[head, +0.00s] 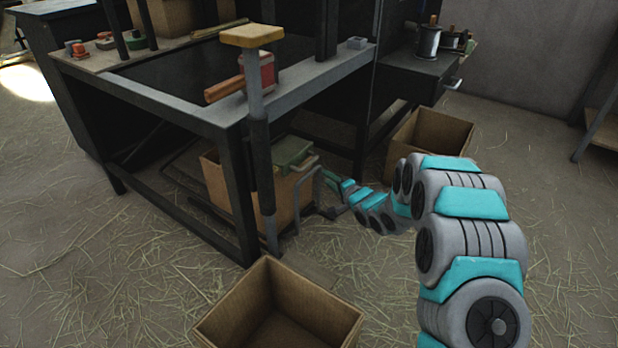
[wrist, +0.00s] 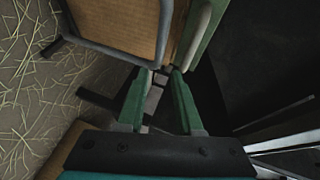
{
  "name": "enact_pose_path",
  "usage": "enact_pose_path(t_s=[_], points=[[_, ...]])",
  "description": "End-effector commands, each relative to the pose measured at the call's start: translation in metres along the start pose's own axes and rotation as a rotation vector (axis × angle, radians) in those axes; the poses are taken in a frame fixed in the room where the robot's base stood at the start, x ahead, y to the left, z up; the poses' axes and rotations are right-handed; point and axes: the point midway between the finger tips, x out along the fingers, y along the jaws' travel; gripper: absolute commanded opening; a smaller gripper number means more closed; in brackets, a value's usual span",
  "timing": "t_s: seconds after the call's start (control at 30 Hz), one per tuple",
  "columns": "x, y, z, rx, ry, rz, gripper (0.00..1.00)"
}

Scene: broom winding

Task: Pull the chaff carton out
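A brown cardboard carton (head: 222,187) stands on the floor under the workbench, partly behind a bench leg and a dark post. I take it for the chaff carton, though no label shows. A green flat object (head: 291,155) lies on its top right, and a bent grey metal bar (head: 318,168) stands at its right side. My gripper reaches low to the right of this carton. In the wrist view my gripper's green fingers (wrist: 160,78) are apart, with a brown panel (wrist: 120,22) edged by grey bar just beyond them. I see nothing clearly held between them.
The dark workbench (head: 190,107) stands over the carton, its legs close by. An open, empty carton (head: 330,315) sits on the floor in front, and another (head: 448,130) stands to the right. Straw-strewn floor (head: 120,275) is free at the front left.

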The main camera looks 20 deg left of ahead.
Motion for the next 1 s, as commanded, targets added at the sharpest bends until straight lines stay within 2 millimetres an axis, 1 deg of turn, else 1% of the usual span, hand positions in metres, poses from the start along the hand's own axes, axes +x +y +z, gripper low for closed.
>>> enact_pose_path(t_s=[0.03, 0.1, 0.23, 0.37, 0.43, 0.53, 0.7, 0.8, 1.0], points=[[0.006, 0.006, 0.008, 0.024, -0.017, -0.021, 0.35], [0.011, 0.006, 0.015, 0.052, -0.036, -0.053, 0.35], [0.016, 0.009, 0.024, 0.081, -0.056, -0.078, 0.35], [0.023, 0.008, 0.026, 0.086, -0.06, -0.083, 0.35], [0.03, 0.007, 0.026, 0.085, -0.061, -0.084, 0.35], [0.044, 0.004, 0.027, 0.082, -0.06, -0.088, 0.35], [0.067, 0.004, 0.028, 0.083, -0.059, -0.084, 0.35], [0.078, 0.003, 0.028, 0.084, -0.059, -0.085, 0.35], [0.091, 0.001, 0.029, 0.083, -0.058, -0.084, 0.35]])
